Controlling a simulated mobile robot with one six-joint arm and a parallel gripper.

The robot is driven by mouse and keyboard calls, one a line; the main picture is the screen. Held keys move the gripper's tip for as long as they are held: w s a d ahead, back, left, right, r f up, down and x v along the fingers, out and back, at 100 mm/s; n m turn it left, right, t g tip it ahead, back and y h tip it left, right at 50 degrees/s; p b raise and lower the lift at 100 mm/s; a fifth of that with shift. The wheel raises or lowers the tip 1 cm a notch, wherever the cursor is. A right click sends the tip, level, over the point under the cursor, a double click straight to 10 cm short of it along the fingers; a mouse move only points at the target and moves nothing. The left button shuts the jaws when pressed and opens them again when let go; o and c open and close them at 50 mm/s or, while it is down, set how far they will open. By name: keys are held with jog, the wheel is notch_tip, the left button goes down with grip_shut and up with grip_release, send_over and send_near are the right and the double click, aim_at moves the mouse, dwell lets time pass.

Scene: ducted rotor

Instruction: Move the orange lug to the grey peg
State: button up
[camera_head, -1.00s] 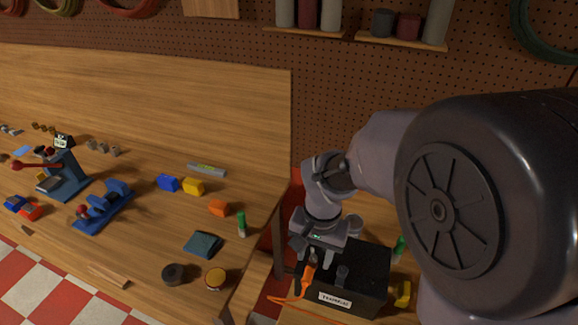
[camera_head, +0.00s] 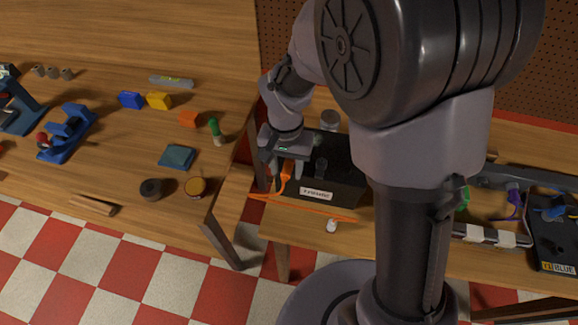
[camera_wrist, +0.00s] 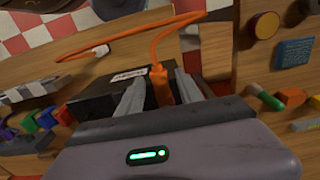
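The orange lug (camera_head: 287,171), on an orange cable (camera_head: 300,207), stands at the left part of a black box (camera_head: 334,183) with a white label. In the wrist view the lug (camera_wrist: 158,84) is between my fingers. The grey peg (camera_head: 320,167) rises from the box top to the right of the lug; I cannot pick it out in the wrist view. My gripper (camera_head: 286,178) is over the box with its fingers either side of the lug. The fingers (camera_wrist: 160,92) look apart, with narrow gaps beside the lug. Whether the lug's lower end is seated is hidden.
The orange cable runs along the box's front. A white-tipped piece (camera_head: 331,226) lies in front.

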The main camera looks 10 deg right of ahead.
grip_shut()
jog(key=s, duration=0.1)
jog(key=s+a+b, duration=0.1)
jog(key=s, duration=0.1)
jog(key=shift+s+a, duration=0.15)
jog(key=shift+s, duration=0.15)
dwell(0.4)
jog(key=shift+s+a+r+p, duration=0.1)
jog(key=shift+s+r+p, duration=0.15)
jog(key=shift+r+p, duration=0.35)
jog(key=shift+s+a+r+p, duration=0.1)
jog(key=shift+s+r+p, duration=0.15)
jog(key=shift+r, duration=0.6)
